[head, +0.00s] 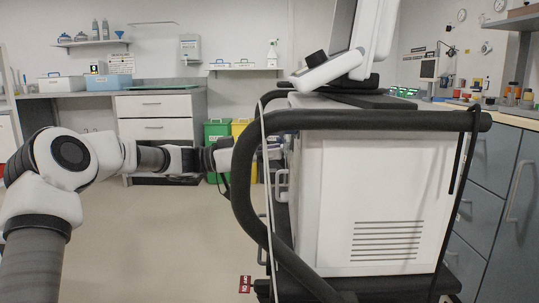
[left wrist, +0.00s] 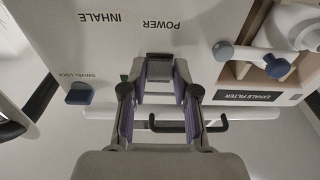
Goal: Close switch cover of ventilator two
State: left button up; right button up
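The ventilator (head: 372,195) stands on a cart at the right of the head view, its slotted side panel facing me. My left gripper (head: 222,158) reaches to its left side, partly behind the cart's black rail. In the left wrist view its front panel appears upside down, with a POWER label. A small dark grey block (left wrist: 160,68) on the panel below that label looks like the switch cover; whether it is raised or lowered is unclear. My left gripper (left wrist: 158,92) is open, fingers on either side below the block; contact cannot be told. My right gripper is out of view.
A blue swivel lock knob (left wrist: 79,94) and the exhale filter bay (left wrist: 265,70) flank the gripper. A black hook-shaped bar (left wrist: 215,126) lies close by its finger. The cart's black rail (head: 250,190) curves beside my arm. Floor (head: 140,235) at left is clear.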

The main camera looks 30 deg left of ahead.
pick_arm(q)
jog(key=o, duration=0.3)
jog(key=shift+r, duration=0.1)
jog(key=shift+o, duration=0.2)
jog(key=v, duration=1.2)
